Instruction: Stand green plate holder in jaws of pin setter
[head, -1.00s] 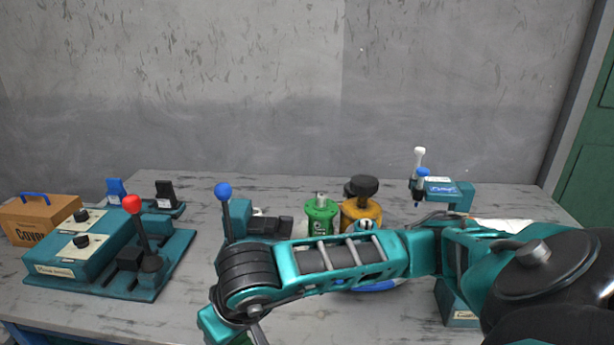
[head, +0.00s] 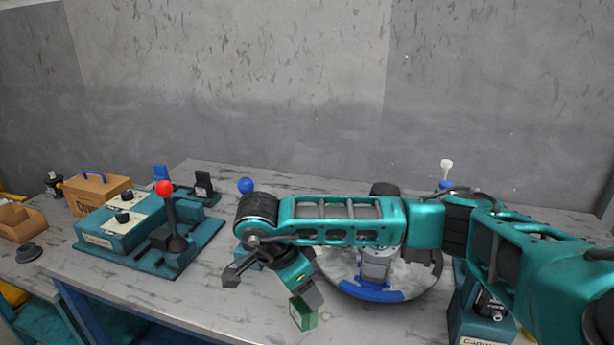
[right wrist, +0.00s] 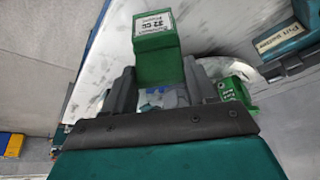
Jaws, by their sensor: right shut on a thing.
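The green plate holder (head: 303,315), a small block with a white label, is held in my right gripper (head: 312,291) above the front of the table. In the right wrist view the plate holder (right wrist: 155,48) sticks out between the two grey fingers (right wrist: 158,88), which are shut on it. A teal machine labelled "Pin setter" (right wrist: 284,38) shows at the upper right there, apart from the gripper. In the head view a teal machine with a red-knobbed lever (head: 165,190) stands to the left; its label is too small to read. My left gripper is not in view.
A cardboard box (head: 95,195) stands at the left. Another labelled green thing (right wrist: 236,92) shows beside the fingers. The front table between machine and gripper is clear.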

